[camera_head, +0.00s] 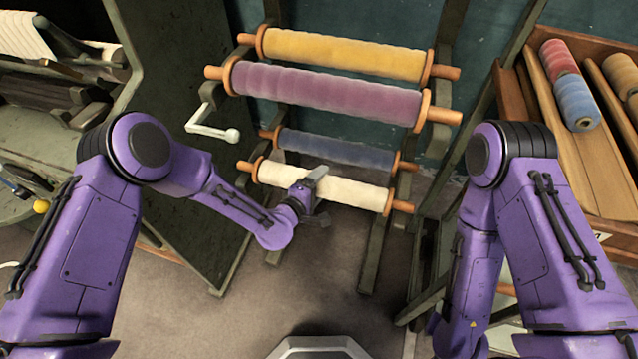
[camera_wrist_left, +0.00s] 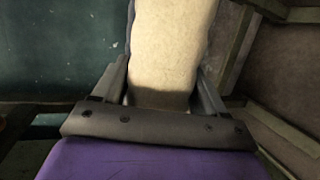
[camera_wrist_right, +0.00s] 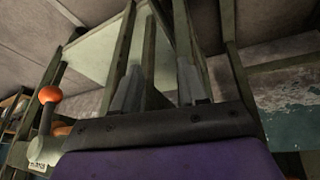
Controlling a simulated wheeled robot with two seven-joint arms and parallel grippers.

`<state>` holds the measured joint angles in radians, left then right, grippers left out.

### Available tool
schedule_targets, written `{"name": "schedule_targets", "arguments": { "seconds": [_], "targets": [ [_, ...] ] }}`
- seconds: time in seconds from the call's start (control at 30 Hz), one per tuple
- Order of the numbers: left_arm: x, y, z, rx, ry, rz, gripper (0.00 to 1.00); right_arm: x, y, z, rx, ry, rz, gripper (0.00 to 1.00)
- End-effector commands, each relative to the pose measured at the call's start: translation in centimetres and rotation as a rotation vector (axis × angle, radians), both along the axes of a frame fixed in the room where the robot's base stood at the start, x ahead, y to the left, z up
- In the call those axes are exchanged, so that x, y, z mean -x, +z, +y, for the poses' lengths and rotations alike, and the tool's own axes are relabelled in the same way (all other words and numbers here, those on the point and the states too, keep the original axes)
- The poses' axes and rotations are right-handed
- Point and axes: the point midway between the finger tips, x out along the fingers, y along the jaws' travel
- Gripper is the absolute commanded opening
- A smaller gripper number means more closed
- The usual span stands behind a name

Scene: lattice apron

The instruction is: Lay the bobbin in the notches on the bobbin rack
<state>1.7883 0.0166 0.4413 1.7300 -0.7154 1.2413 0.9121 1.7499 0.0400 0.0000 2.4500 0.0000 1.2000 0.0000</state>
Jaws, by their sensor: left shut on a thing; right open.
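The cream bobbin (camera_head: 350,192) with orange end discs is low in the head view, slightly tilted with its right end lower. My left gripper (camera_head: 314,180) is shut on its middle; the left wrist view shows the cream roll (camera_wrist_left: 168,50) between the fingers (camera_wrist_left: 162,85). The bobbin rack (camera_head: 375,240) has dark green-grey uprights. It carries a yellow bobbin (camera_head: 345,56), a purple one (camera_head: 325,95) and a dark blue one (camera_head: 335,150). The cream bobbin overlaps the uprights; I cannot tell whether it touches any notches. My right gripper (camera_wrist_right: 158,90) is open and empty.
A white crank handle (camera_head: 212,130) sticks out left of the rack. A wooden tray (camera_head: 605,190) with red and blue spools is at the right. A dark green panel (camera_head: 175,100) stands at the left. An orange knob (camera_wrist_right: 50,94) is beside my right gripper.

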Motion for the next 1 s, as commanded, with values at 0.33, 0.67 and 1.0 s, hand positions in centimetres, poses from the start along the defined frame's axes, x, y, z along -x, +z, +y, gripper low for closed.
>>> {"name": "schedule_targets", "arguments": {
  "seconds": [0.33, 0.67, 1.0],
  "targets": [
    [-0.07, 0.0, -0.02, 0.002, 0.0, -0.003, 0.21, -0.01, -0.1, 0.0, 0.0, 0.0, 0.0, 0.43],
    [-0.08, -0.36, -0.01, 0.001, 0.001, -0.003, 0.21, 0.0, -0.58, 0.0, 0.0, 0.0, 0.0, 0.43],
    [-0.06, -0.33, -0.02, 0.001, 0.0, -0.002, 1.0, 0.0, -0.51, 0.0, 0.0, 0.0, 0.0, 0.43]
  ]
}}
